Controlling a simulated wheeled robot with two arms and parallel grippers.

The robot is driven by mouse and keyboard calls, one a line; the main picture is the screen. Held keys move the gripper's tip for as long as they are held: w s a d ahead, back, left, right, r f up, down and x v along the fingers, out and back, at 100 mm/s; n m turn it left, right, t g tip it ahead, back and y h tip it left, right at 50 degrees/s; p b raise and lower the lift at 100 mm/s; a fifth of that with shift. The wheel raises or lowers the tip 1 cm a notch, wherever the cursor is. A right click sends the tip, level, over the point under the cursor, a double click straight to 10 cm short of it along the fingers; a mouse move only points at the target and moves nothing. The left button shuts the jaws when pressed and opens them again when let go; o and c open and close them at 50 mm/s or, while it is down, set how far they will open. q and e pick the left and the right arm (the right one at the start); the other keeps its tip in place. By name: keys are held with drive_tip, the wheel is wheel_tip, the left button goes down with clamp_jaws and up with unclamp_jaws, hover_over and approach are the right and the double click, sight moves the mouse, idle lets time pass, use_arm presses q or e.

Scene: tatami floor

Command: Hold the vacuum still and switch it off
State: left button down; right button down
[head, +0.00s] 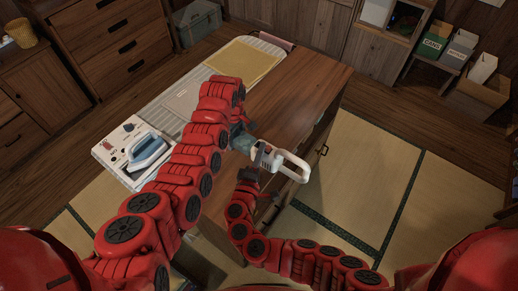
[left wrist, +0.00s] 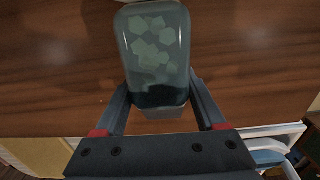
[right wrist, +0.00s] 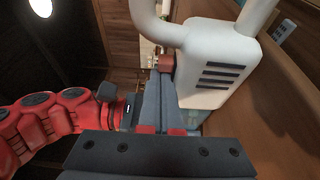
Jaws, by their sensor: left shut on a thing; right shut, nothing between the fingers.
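The handheld vacuum (head: 268,157) has a white body with a loop handle and a translucent dust cup. It is held over the front edge of the wooden desk. My left gripper (head: 240,138) is shut on the dust cup (left wrist: 158,55), whose sides sit between the fingers in the left wrist view. My right gripper (head: 250,173) is shut and empty, close beside the white body. In the right wrist view the vented body (right wrist: 212,70) is right of my closed fingers. A small red part (right wrist: 166,62) shows at their tips; I cannot tell whether they touch it.
The wooden desk (head: 290,90) carries an ironing mat with a yellow cloth (head: 243,62) and an iron (head: 148,152) on a printed board. Boxes (head: 480,88) and a shelf stand at the back right. The tatami floor (head: 375,160) right of the desk is clear.

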use_arm(q)
drive_tip(key=shift+a, duration=0.15)
use_arm(e)
drive_tip(key=v, duration=1.2)
use_arm(q)
unclamp_jaws()
drive_tip(key=shift+r, duration=0.1)
